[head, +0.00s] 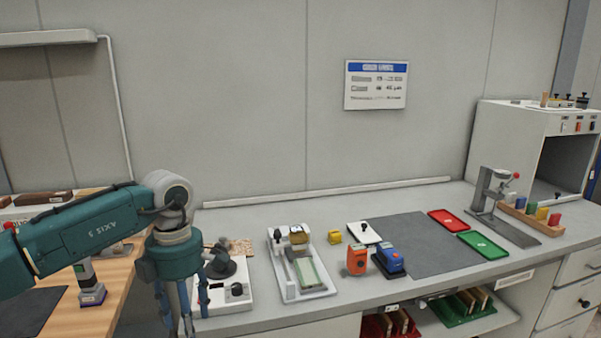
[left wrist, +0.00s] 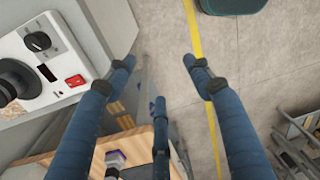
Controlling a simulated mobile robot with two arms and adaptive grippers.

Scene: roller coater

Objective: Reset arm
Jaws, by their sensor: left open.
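My left arm comes in from the left in the head view, with its teal links bent downward at the wrist. My left gripper (head: 186,312) hangs at the lower left, in front of the gap between the wooden table and the grey bench, its tips cut off by the frame edge. My right arm and gripper are in neither view.
The grey bench (head: 420,290) carries a white device with a dial (head: 235,292), a white tray holding a green panel (head: 302,268), orange (head: 357,260) and blue (head: 390,260) instruments, and red (head: 448,221) and green (head: 482,245) trays. A wooden table (head: 122,292) stands left. Floor (left wrist: 270,75) shows below.

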